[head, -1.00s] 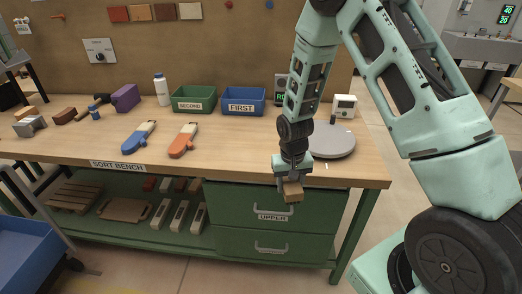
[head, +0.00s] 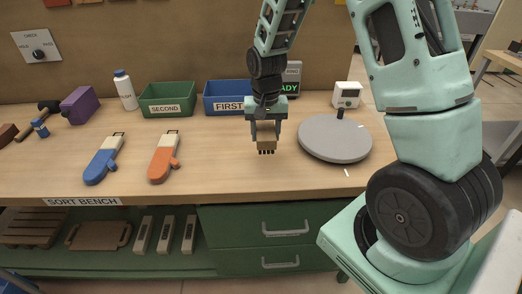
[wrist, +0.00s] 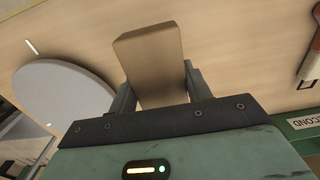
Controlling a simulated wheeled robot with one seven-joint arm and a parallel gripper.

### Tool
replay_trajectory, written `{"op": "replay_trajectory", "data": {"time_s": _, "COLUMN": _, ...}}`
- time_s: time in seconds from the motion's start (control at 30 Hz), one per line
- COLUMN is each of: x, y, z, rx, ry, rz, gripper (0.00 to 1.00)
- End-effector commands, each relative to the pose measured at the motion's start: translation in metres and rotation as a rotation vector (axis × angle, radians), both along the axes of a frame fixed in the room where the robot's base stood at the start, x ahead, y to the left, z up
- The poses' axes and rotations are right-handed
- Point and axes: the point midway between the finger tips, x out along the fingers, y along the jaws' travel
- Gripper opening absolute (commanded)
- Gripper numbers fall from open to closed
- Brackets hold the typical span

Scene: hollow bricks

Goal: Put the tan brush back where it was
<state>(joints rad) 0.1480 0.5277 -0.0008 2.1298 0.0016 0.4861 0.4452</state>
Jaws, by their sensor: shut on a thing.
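The tan brush (head: 266,146) is a small block with dark bristles pointing down. My gripper (head: 266,133) is shut on it and holds it upright, bristles lowest, over the bench top. I cannot tell whether the bristles touch the wood. In the wrist view the brush (wrist: 152,58) shows as a plain tan block between the two fingers, with its bristles hidden. The sort bench (head: 225,172) lies under it. The brush is left of the grey round plate (head: 334,140) and in front of the blue FIRST bin (head: 224,103).
Left of my gripper are an orange-handled tool (head: 164,158) and a blue-handled tool (head: 103,160). Behind stand a green SECOND bin (head: 167,107), a white bottle (head: 125,90), a READY display (head: 291,78) and a white device (head: 346,95). The wood around the brush is clear.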

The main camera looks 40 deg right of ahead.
Motion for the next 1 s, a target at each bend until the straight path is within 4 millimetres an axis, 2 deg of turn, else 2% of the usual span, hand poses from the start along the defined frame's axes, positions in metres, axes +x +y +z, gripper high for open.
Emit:
{"op": "replay_trajectory", "data": {"time_s": 0.1, "x": -0.001, "y": 0.0, "z": -0.019, "rx": 0.001, "ry": 0.003, "rz": 0.0, "gripper": 0.12}}
{"op": "replay_trajectory", "data": {"time_s": 0.27, "x": 0.0, "y": 0.0, "z": -0.033, "rx": 0.001, "ry": 0.001, "rz": 0.0, "gripper": 0.12}}
{"op": "replay_trajectory", "data": {"time_s": 0.5, "x": 0.0, "y": 0.0, "z": -0.065, "rx": 0.001, "ry": 0.001, "rz": 0.0, "gripper": 0.12}}
{"op": "replay_trajectory", "data": {"time_s": 0.93, "x": 0.0, "y": 0.0, "z": -0.073, "rx": 0.0, "ry": -0.001, "rz": 0.001, "gripper": 0.12}}
{"op": "replay_trajectory", "data": {"time_s": 0.97, "x": 0.0, "y": 0.0, "z": -0.072, "rx": 0.0, "ry": -0.001, "rz": 0.001, "gripper": 0.57}}
{"op": "replay_trajectory", "data": {"time_s": 1.0, "x": 0.0, "y": 0.0, "z": -0.071, "rx": 0.0, "ry": -0.001, "rz": 0.001, "gripper": 0.68}}
